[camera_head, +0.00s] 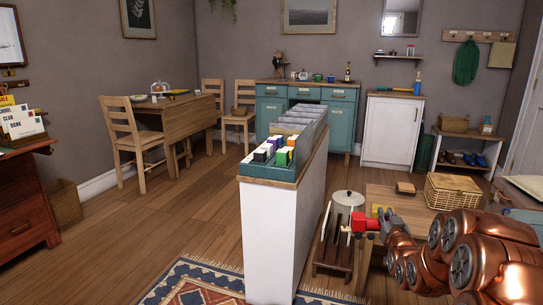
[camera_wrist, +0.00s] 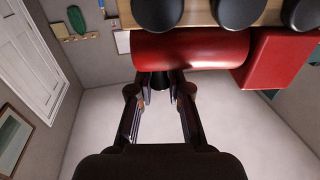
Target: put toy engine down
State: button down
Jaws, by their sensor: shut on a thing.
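The toy engine (camera_head: 362,222) is red and shows small in the head view, just off the end of my copper-coloured arm. In the wrist view the toy engine (camera_wrist: 190,50) fills the top, with a red round boiler, a red block-shaped cab at the right, a wooden base and black wheels. My gripper (camera_wrist: 160,88) is shut on the boiler. In the head view my gripper (camera_head: 382,224) is small and partly hidden by the engine and arm. What lies directly under the engine cannot be told.
A low wooden table (camera_head: 405,208) is close behind my gripper, with a wicker basket (camera_head: 451,190) to the right. A white divider (camera_head: 285,225) with a file-filled tray (camera_head: 262,170) stands left of the engine. Open wooden floor (camera_head: 190,205) lies further left.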

jog(key=w+a+r+n+y, duration=0.1)
jog(key=a+r, duration=0.2)
jog(key=a, duration=0.6)
jog(key=w+a+r+n+y, duration=0.1)
jog(key=a+r+y, duration=0.15)
jog(key=a, duration=0.65)
notch_tip(320, 180, up, 36)
jog(key=p, duration=3.5)
jog(key=shift+s+a+h+p, duration=0.15)
jog(key=shift+s+h+p, duration=0.15)
jog(key=shift+h, duration=0.15)
jog(key=shift+f, duration=0.1)
